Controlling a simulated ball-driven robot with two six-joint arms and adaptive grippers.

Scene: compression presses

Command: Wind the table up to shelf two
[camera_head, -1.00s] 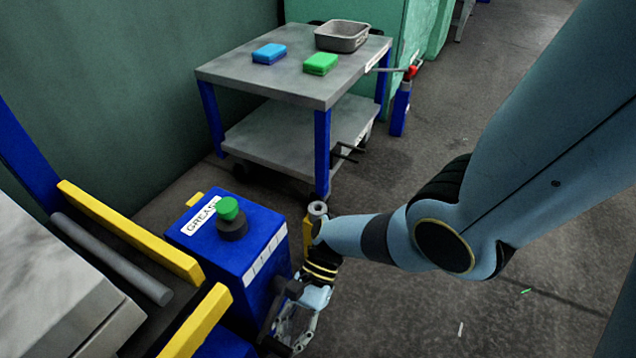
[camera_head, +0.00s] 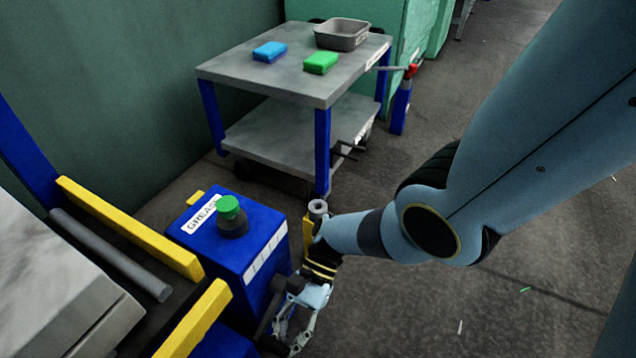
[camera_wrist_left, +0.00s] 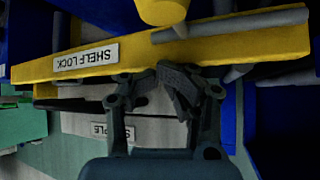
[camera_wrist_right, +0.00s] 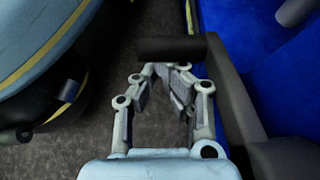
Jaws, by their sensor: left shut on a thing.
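In the right wrist view, a dark crank handle (camera_wrist_right: 165,49) sticks out from a dark crank arm (camera_wrist_right: 232,100) beside blue metalwork. My right gripper (camera_wrist_right: 160,72) is just below this handle, its fingers partly apart with floor showing between them. In the head view my right gripper (camera_head: 290,335) is low beside the blue box's crank. In the left wrist view a yellow bar (camera_wrist_left: 220,45) bears an upside-down SHELF LOCK label. My left gripper (camera_wrist_left: 155,85) is shut at the bar's lower edge; its exact contact is partly hidden. The left gripper is out of the head view.
Yellow rails (camera_head: 130,228) and a grey slab (camera_head: 50,290) are at left. A grey cart (camera_head: 300,85) holds a blue block, a green block and a tray.

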